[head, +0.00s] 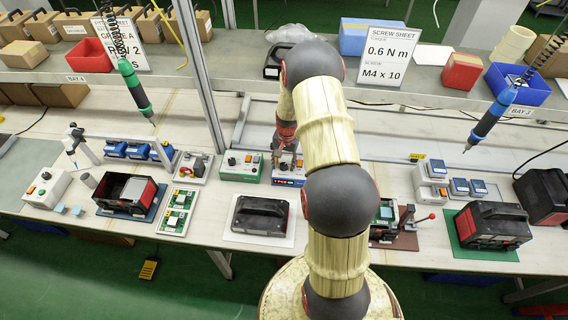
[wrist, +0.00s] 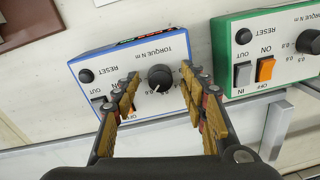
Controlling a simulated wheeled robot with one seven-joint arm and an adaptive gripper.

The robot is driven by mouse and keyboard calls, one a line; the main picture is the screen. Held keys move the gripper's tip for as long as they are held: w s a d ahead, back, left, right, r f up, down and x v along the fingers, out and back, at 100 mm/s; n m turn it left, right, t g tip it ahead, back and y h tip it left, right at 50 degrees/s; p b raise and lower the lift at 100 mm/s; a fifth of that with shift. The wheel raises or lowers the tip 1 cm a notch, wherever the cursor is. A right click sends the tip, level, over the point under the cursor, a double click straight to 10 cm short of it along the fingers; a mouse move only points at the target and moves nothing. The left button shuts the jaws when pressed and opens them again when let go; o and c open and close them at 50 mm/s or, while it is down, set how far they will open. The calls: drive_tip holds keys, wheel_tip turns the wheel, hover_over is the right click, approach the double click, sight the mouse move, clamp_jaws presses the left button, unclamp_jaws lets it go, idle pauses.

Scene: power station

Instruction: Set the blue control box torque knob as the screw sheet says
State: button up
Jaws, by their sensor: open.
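The blue control box (wrist: 110,68) fills the middle of the wrist view, upside down, with its black torque knob (wrist: 160,77). The knob's white mark points toward the picture's lower edge, near small numbers too small to read surely. My gripper (wrist: 160,80) is open, one finger on each side of the knob; I cannot tell whether they touch it. In the head view, my gripper (head: 286,146) is over the blue box (head: 288,181), which my arm partly hides. The screw sheet (head: 386,58) reads 0.6 N m and M4 x 10.
A green control box (wrist: 268,60) with a similar knob and an orange switch stands close beside the blue one. In the head view, a black case (head: 262,215) lies on a white mat in front. A metal post (head: 200,80) rises to the left.

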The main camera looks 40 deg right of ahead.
sight(285, 165)
wheel_tip(285, 165, up, 12)
drive_tip(key=shift+s+d, duration=0.15)
drive_tip(key=shift+s, duration=0.1)
idle(0.7)
